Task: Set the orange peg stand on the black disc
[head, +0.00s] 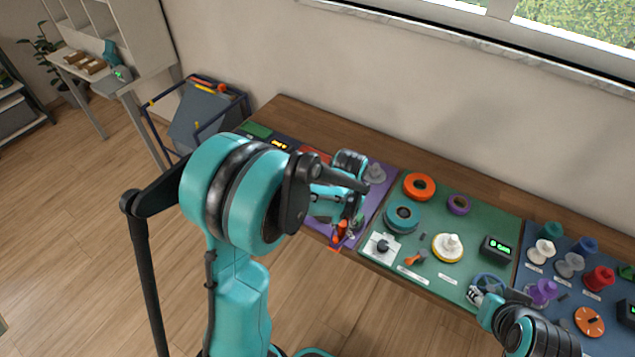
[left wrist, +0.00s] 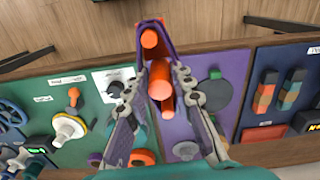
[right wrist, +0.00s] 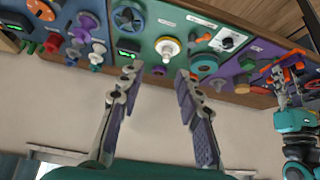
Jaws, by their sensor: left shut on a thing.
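My left gripper (head: 345,228) is shut on the orange peg stand (head: 339,232), above the purple panel's front edge. In the left wrist view, the orange peg stand (left wrist: 160,82) shows as several orange cylinders between the fingers; its base is partly hidden. I cannot single out the black disc with certainty. My right gripper (right wrist: 155,85) is open and empty, near a blue wheel (head: 490,284).
The green panel (head: 445,215) carries an orange ring (head: 419,186), a teal spool (head: 401,215), a white cone on a yellow-rimmed disc (head: 448,246) and a timer (head: 496,248). The blue panel at right holds several colored spools. A window is behind the table.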

